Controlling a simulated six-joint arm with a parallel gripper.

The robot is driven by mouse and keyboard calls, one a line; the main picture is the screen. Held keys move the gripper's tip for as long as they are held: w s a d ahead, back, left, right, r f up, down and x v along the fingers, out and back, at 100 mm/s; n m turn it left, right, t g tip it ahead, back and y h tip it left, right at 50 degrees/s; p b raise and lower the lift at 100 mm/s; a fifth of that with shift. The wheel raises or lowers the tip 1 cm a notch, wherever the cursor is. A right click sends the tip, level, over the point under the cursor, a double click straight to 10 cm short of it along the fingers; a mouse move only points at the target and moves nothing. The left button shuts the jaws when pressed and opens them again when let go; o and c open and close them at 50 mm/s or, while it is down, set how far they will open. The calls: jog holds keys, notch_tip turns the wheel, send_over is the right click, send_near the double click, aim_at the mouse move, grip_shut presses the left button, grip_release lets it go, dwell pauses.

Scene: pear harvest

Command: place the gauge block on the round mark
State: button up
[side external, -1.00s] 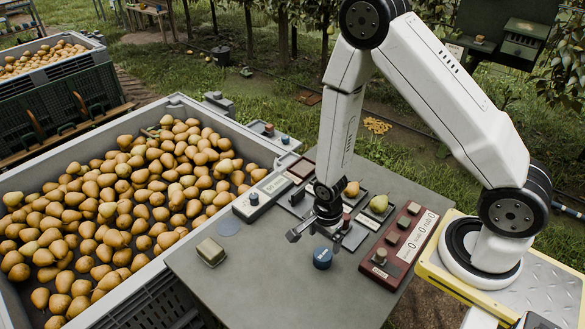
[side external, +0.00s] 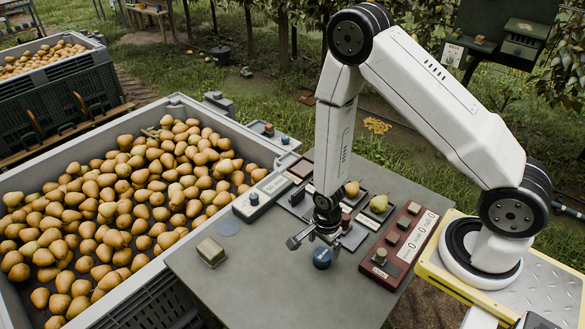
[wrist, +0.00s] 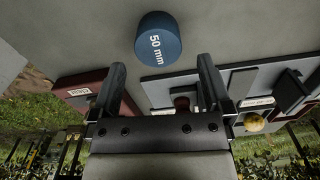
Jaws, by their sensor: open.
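The gauge block is a blue cylinder (side external: 322,259) standing upright near the front edge of the grey table. In the wrist view it shows as a blue cylinder marked "50 mm" (wrist: 159,37), just beyond the fingertips and centred between them. My gripper (side external: 316,244) is open and empty, low over the table. Its fingers overlap the top of the block in the side view, and I cannot tell whether they touch it. In the wrist view the two dark fingers of my gripper (wrist: 160,78) are spread apart. The round mark (side external: 229,228) is a faint blue-grey disc on the table's left side, bare.
A pale box-shaped block (side external: 211,252) stands below the mark. A dark red panel with knobs (side external: 398,246) is to the right. Trays with pears (side external: 380,204) lie behind the gripper. A large bin (side external: 272,151) of pears borders the table's left. Table between block and mark looks clear.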

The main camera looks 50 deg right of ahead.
aim_at(323, 254)
jog(key=shift+s+f, duration=0.1)
jog(key=shift+f, duration=2.4)
jog(key=c, duration=1.3)
jog(key=shift+c, duration=0.2)
jog(key=shift+r, duration=0.2)
jog(key=shift+r, duration=4.85)
